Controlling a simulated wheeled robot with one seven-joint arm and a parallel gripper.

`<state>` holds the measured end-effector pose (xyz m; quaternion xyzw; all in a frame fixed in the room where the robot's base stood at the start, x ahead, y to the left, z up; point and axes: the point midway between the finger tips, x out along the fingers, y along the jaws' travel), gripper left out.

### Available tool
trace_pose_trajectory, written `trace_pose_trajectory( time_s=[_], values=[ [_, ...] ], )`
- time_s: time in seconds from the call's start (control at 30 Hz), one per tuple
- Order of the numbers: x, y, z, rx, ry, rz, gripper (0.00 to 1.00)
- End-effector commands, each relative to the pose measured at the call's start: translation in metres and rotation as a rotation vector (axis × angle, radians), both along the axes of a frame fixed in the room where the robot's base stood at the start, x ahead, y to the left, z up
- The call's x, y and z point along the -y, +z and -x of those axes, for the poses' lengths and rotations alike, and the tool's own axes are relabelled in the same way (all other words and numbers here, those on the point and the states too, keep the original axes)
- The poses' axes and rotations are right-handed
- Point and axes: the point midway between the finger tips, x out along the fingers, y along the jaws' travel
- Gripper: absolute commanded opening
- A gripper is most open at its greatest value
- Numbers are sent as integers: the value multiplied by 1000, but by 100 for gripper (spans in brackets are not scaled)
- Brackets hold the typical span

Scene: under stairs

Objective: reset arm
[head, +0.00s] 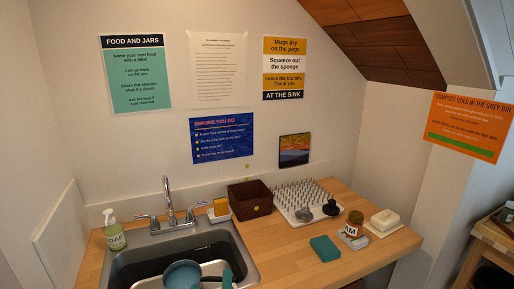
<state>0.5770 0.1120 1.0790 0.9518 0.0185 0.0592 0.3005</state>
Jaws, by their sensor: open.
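My gripper and arm do not show in the head view, so I cannot see where the gripper is relative to anything here. The wooden counter (280,262) runs along the wall, with a dark sink basin (135,262) set into its left part. A blue round dish (183,275) lies in the sink on a pale tray or board, with a teal item (228,279) beside it.
A soap bottle (114,230) and the tap (170,205) stand by the sink. A brown basket (250,199), peg rack (297,196), teal cloth or sponge (325,248), jam jar (353,224) and butter dish (384,222) occupy the counter. A sloped wooden ceiling (385,45) hangs at upper right.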

Motion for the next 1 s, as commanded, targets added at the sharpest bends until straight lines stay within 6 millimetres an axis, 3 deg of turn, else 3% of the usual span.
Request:
trace_pose_trajectory(
  time_s=[0.27,0.47,0.7,1.0],
  values=[
    [2,-65,52,-71,-18,-281,71],
    [11,-115,102,-131,-49,-427,71],
    [30,-167,177,-205,-88,-544,71],
    [70,-207,279,-295,-119,-605,71]
  ],
)
